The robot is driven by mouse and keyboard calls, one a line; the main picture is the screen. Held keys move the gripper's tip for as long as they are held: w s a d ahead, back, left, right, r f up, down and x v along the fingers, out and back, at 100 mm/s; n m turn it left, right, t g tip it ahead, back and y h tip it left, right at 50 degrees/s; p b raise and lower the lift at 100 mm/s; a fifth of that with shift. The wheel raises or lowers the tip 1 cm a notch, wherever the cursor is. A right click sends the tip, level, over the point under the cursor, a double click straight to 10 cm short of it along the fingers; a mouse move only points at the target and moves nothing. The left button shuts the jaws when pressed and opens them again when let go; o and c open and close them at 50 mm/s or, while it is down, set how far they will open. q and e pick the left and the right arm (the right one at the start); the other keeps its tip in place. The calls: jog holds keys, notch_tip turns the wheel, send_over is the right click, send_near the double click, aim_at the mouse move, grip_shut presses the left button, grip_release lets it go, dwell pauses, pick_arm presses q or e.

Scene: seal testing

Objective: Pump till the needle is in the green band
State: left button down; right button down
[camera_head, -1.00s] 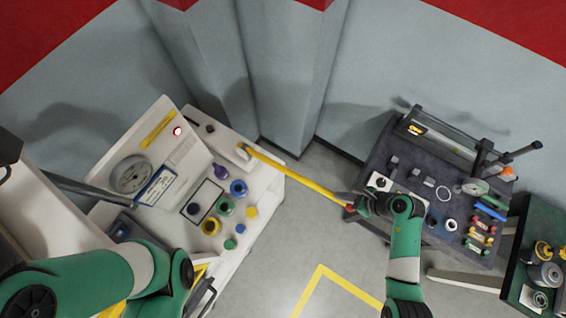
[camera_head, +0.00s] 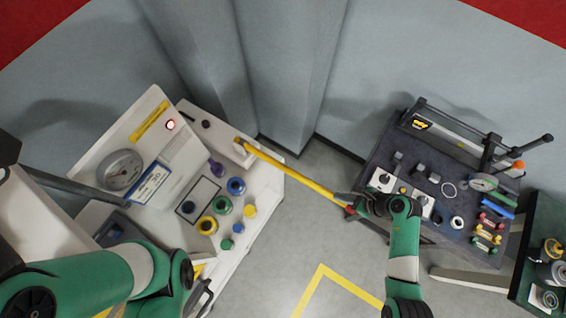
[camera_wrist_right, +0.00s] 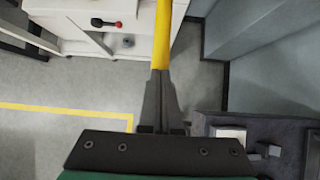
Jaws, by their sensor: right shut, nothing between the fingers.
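A red lamp (camera_head: 170,125) glows on the panel. Several coloured ring fittings (camera_head: 222,205) sit on the white bench (camera_head: 262,185). A dark table (camera_head: 375,165) with small parts stands at right, close to my right arm. Grey floor lies between them.

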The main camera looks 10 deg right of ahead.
jog(key=shift+f+b, duration=1.15)
jog(key=shift+f, duration=0.8)
notch_tip(320, 180, up, 6)
jog(key=p, duration=0.6)
jog(key=shift+r+p, duration=0.15)
jog(key=shift+p, duration=0.15)
notch_tip(320, 180, up, 3)
jog(key=shift+w+a+r, duration=0.15)
jog(key=shift+r, duration=0.05)
jog(key=v, duration=0.8)
jog(key=shift+r, duration=0.4)
jog(key=shift+w+a, duration=0.1)
jog(key=shift+w, duration=0.05)
